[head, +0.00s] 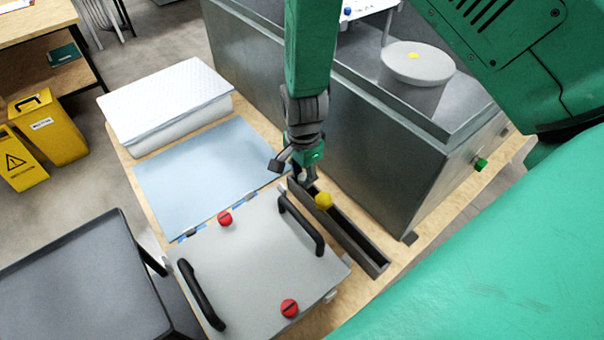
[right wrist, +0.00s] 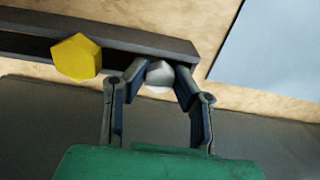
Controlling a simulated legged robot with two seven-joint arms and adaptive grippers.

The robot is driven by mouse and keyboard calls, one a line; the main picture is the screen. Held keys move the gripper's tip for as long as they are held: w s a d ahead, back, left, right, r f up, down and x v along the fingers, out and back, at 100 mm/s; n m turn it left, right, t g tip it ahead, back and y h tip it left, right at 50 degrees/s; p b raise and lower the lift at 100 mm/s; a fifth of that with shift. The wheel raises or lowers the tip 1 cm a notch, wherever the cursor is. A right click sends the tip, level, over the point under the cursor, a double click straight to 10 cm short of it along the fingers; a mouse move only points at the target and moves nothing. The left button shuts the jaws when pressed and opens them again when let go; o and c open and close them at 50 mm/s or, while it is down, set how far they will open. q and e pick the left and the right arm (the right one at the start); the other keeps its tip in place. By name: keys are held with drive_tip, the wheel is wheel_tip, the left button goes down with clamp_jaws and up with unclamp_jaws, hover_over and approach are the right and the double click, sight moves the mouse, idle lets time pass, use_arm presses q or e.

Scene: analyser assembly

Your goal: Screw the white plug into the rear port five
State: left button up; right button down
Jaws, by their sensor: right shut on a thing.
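My right gripper (head: 303,173) points down at the far end of a dark narrow tray (head: 358,243). In the right wrist view its two fingers (right wrist: 160,77) are shut on a small whitish-grey plug (right wrist: 160,72), at or just above the tray. In the head view the fingers largely hide this plug. A yellow plug (head: 323,201) sits in the tray beside the gripper, and also shows in the right wrist view (right wrist: 77,58). The grey metal analyser (head: 385,150) stands right of the tray, with a green plug (head: 481,165) on its end face. I cannot identify port five. My left gripper is out of view.
A grey panel (head: 262,262) with black handles and red knobs lies left of the tray. A pale blue sheet (head: 208,185) and a white box (head: 170,100) lie behind it. A black cart (head: 85,285) is at lower left.

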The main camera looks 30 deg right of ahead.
sight(302, 177)
drive_tip(key=shift+a+r+p, duration=0.15)
drive_tip(key=shift+r+p, duration=1.45)
drive_tip(key=shift+r, duration=0.2)
wheel_tip(302, 177, up, 4)
drive_tip(key=p, duration=0.3)
drive_tip(key=shift+f, duration=0.35)
